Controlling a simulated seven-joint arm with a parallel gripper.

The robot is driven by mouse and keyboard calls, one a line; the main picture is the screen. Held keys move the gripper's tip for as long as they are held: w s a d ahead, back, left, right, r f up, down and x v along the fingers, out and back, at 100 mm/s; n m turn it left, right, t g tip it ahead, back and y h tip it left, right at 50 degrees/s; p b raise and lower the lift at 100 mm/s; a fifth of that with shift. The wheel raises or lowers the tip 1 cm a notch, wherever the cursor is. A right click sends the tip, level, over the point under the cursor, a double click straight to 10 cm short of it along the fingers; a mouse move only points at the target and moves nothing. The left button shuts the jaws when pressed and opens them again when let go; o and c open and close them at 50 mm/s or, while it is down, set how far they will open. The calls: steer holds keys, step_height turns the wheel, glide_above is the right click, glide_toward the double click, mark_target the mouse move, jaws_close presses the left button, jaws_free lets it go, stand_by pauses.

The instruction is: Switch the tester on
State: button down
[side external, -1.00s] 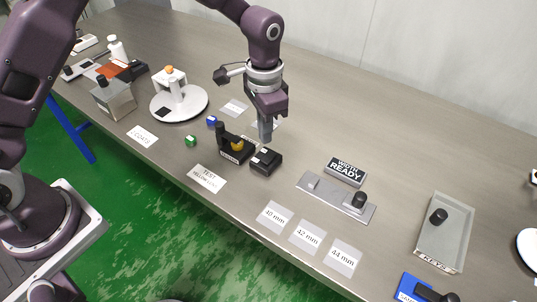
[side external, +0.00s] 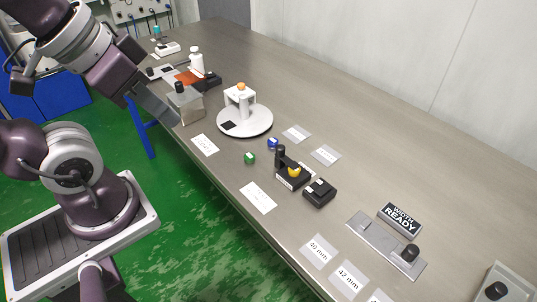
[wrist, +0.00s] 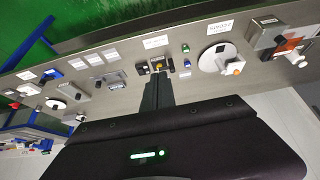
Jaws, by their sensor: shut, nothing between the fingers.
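A black tester (side external: 293,175) with an upright black post and a yellow dome stands mid-table, behind a white card (side external: 258,197). Next to it on the right is a small black box (side external: 319,193) with a light patch on top, perhaps a switch; its setting is too small to tell. My gripper (side external: 174,119) is shut and empty. In the side view it is at upper left, in front of the table's left part, well apart from the tester. In the wrist view its dark fingers (wrist: 157,78) point toward the tester (wrist: 158,64), which is partly hidden behind them.
A white round stand (side external: 245,121) with an orange ball is left of the tester. A metal box (side external: 187,104) with a black knob is near my gripper. A plate (side external: 385,247) with a WIDTH READY sign (side external: 399,220) is at right.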

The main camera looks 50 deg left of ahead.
steer(key=n+g, duration=0.6)
steer(key=n, duration=1.2)
glide_above(325, 186)
step_height(325, 186, down, 13)
steer(key=shift+f, duration=0.15)
step_height(325, 186, down, 14)
steer(key=shift+f, duration=0.1)
